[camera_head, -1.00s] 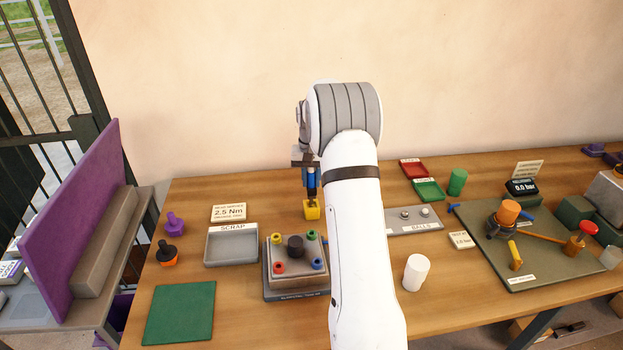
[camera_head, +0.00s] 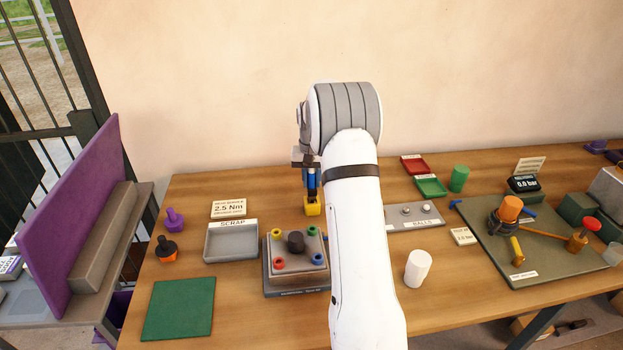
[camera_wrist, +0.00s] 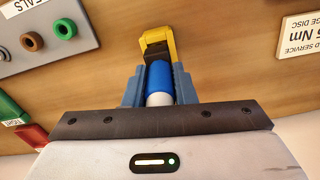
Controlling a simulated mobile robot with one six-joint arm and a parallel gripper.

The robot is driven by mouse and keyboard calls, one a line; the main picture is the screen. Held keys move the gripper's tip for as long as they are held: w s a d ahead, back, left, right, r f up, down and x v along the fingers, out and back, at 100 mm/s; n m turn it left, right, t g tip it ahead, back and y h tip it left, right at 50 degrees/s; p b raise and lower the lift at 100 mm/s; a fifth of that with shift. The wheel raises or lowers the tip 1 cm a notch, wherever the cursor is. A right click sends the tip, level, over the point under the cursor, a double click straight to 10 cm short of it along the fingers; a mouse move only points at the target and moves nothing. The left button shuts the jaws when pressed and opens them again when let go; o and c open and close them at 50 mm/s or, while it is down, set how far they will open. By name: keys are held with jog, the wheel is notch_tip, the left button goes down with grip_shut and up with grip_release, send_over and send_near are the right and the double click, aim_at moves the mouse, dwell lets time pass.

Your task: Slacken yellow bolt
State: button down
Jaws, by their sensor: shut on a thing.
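My gripper (camera_head: 311,178) is shut on a tool with a blue handle (camera_wrist: 159,77), behind my arm in the head view. A yellow piece (camera_head: 312,208) shows right below the handle; in the wrist view it is a yellow frame around a black part. I cannot tell whether it belongs to the tool or is a separate holder. The yellow bolt (camera_head: 275,240) is at the far left corner of a grey fixture block (camera_head: 266,279), nearer the front than my gripper. The block also bears green, red and blue bolts around a black knob (camera_head: 296,242).
The scrap tray (camera_head: 207,245) stands left of the block, with a torque sign (camera_head: 229,209) behind it. A green mat (camera_head: 179,310) lies front left. My arm hides some table right of the block; a white cylinder (camera_head: 418,268) and a crowded grey board (camera_head: 545,258) stand farther right.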

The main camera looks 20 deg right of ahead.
jog(key=shift+f+b, duration=0.6)
jog(key=shift+f, duration=0.5)
jog(key=c, duration=1.1)
grip_release()
notch_tip(320, 180, up, 8)
jog(key=shift+f+b, duration=0.1)
jog(key=shift+b, duration=0.4)
